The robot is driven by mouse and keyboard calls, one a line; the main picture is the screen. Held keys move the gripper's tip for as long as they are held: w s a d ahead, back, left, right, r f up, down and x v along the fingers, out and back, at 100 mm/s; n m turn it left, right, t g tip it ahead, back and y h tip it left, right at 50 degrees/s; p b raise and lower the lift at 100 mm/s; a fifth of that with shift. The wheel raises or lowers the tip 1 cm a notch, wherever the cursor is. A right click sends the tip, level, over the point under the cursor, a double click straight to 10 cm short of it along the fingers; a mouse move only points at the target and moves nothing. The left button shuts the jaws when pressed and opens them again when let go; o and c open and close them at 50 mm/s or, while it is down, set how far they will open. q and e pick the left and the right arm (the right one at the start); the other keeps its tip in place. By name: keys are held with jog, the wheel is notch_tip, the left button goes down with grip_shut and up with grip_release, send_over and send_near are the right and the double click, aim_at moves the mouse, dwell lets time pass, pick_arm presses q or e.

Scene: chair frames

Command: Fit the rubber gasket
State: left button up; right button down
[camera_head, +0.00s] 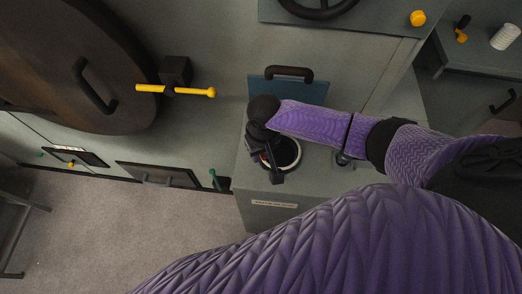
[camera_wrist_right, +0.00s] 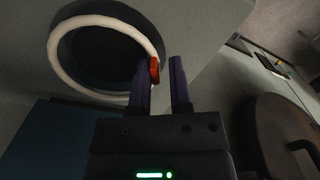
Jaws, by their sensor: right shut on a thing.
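My right gripper (camera_head: 262,148) reaches over a round port with a pale ring (camera_head: 296,152) on top of a grey-green cabinet. In the right wrist view, the pale ring (camera_wrist_right: 56,62) surrounds a dark round opening. The two fingers of my right gripper (camera_wrist_right: 165,72) are close to the ring's right side. A small red piece, apparently part of the rubber gasket (camera_wrist_right: 154,70), shows at the fingertips; the rest of it is hidden. I cannot tell whether the gasket touches the ring. My left gripper is out of view.
A blue panel with a black handle (camera_head: 290,71) stands behind the port. A large round dark door (camera_head: 70,60) and a yellow lever (camera_head: 190,91) are at the left. A yellow knob (camera_head: 417,18) and a white ribbed cylinder (camera_head: 506,37) are at upper right. Floor is open at lower left.

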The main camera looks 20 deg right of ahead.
jog(key=shift+f, duration=0.6)
jog(key=shift+f+b, duration=0.15)
jog(key=shift+b, duration=0.15)
jog(key=shift+c, duration=2.4)
grip_release()
